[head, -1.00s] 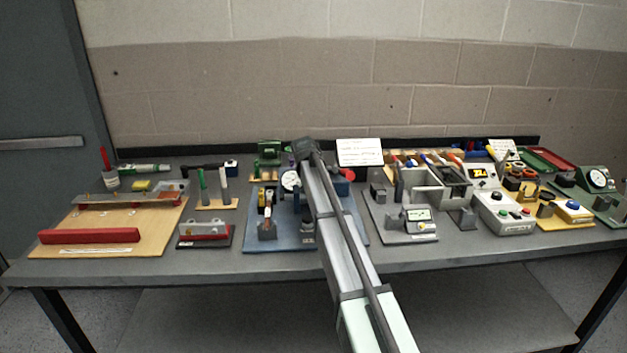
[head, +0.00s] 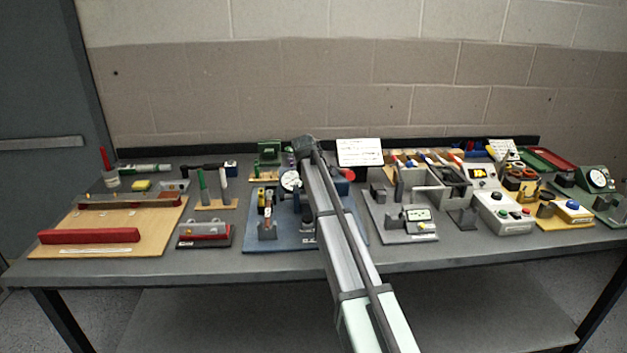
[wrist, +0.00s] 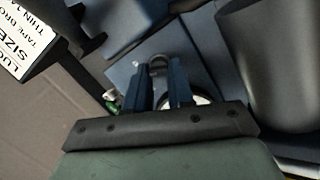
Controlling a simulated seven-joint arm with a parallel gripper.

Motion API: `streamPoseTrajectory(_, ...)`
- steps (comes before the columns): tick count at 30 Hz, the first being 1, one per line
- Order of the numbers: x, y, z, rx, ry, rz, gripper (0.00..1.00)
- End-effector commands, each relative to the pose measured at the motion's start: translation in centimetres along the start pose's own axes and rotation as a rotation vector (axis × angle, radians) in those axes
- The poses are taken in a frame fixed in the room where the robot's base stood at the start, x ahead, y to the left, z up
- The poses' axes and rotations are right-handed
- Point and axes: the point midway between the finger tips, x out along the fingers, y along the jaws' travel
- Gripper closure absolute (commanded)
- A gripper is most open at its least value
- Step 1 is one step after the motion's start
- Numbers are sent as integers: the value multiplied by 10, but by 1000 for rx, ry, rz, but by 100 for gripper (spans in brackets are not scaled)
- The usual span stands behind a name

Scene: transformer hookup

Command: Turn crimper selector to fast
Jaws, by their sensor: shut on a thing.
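The crimper appears to be the machine on the blue base (head: 272,238) near the middle of the bench, with a round white dial (head: 290,181) and a red button (head: 348,174). My arm covers much of it in the head view. In the wrist view my gripper (wrist: 159,85) points at a blue surface (wrist: 122,72). Its two dark blue fingers are shut on a small grey rounded piece, apparently the crimper selector (wrist: 157,62), which shows between and beyond the fingertips. Its setting marks cannot be read. In the head view the fingers are hidden behind my arm.
A white label sign (head: 360,153) stands behind the crimper; it looms close at upper left in the wrist view (wrist: 22,38). A large grey cylinder (wrist: 266,65) is close right of my fingers. A grey fixture (head: 405,228) stands to the right on the bench.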

Motion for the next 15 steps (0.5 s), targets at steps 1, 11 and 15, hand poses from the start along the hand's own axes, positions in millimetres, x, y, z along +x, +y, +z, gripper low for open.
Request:
streamPoseTrajectory(1,0,1,-1,33,1,-7,100)
streamPoseTrajectory(11,0,1,0,121,0,-24,100)
streamPoseTrajectory(15,0,1,0,120,1,-24,100)
